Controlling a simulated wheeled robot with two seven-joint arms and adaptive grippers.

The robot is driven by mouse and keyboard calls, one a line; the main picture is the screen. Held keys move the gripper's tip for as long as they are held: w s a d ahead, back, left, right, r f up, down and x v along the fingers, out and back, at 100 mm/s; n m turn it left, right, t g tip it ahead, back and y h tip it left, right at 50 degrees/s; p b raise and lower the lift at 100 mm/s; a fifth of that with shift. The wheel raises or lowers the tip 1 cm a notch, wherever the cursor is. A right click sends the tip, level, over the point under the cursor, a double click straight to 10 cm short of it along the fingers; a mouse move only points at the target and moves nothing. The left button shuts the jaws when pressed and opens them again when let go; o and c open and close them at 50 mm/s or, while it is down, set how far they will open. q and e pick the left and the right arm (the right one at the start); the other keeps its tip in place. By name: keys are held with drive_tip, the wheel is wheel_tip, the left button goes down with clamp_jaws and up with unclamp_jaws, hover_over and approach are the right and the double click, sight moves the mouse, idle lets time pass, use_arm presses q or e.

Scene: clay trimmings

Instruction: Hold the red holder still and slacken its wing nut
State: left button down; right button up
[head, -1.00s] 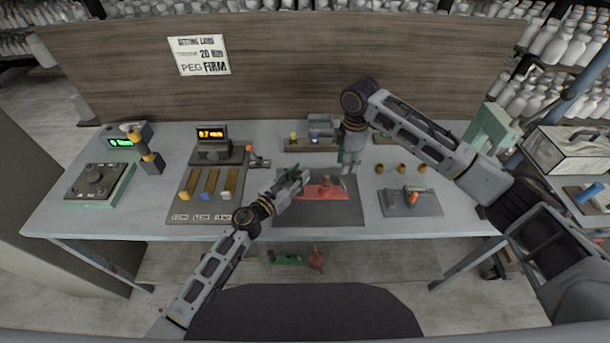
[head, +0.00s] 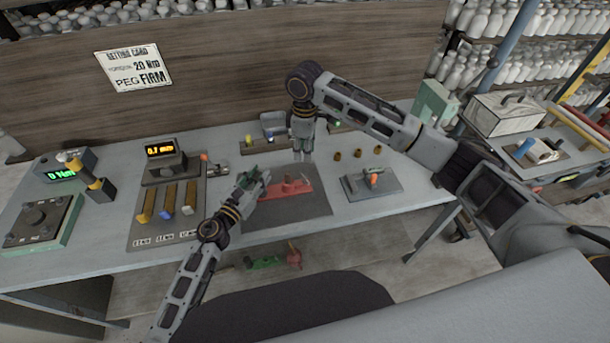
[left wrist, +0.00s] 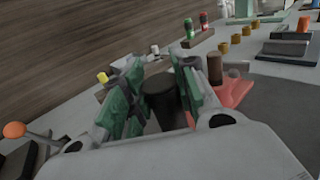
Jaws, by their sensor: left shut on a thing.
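The red holder (head: 288,189) lies on a dark mat (head: 312,207) at the middle of the bench. It also shows in the left wrist view (left wrist: 238,93), with a brown upright knob on it; I cannot make out the wing nut clearly. My left gripper (head: 262,178) is at the left end of the holder and shut on it. In the left wrist view its green-padded fingers stand either side of a dark cylinder (left wrist: 160,98). My right gripper (head: 302,154) points down just above and behind the holder; its finger opening is too small to tell.
A rack (head: 150,228) with several coloured-tip tools and a lit display (head: 160,149) stand left. A second display (head: 62,174) is further left. Small brown pegs (head: 357,154) and a dark plate (head: 352,192) with an orange-topped part lie right. Green and red parts sit below the bench.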

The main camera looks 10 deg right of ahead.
sight(305, 177)
drive_tip(key=shift+s+d+m, duration=0.1)
drive_tip(key=shift+s+m, duration=0.05)
drive_tip(key=shift+m, duration=4.85)
drive_tip(key=shift+f, duration=6)
clamp_jaws()
